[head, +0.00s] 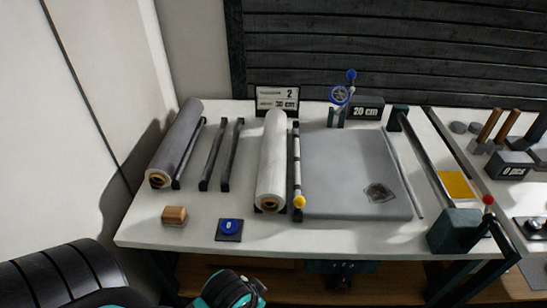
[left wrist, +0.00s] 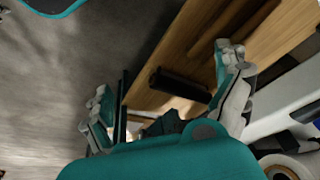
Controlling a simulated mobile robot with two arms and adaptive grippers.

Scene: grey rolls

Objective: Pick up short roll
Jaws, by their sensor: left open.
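Two rolls lie on the white table in the head view. A dark grey roll (head: 175,142) is at the left and a pale roll (head: 272,158) is near the middle, both with brown cores. They look similar in length, so I cannot tell which is the short roll. A roll end (left wrist: 287,167) shows at the lower right of the left wrist view. My left gripper (left wrist: 165,105) is open, its fingers wide apart with no roll between them. Part of my left arm (head: 230,290) shows below the table's front edge, apart from both rolls. My right gripper is not in view.
Black rails (head: 222,155) stand between the rolls. A yellow-knobbed bar (head: 297,170) flanks the pale roll, beside a grey mat (head: 350,175). A wooden block (head: 174,215) and blue button (head: 230,227) are at the front. A wooden shelf (left wrist: 165,45) is under the table.

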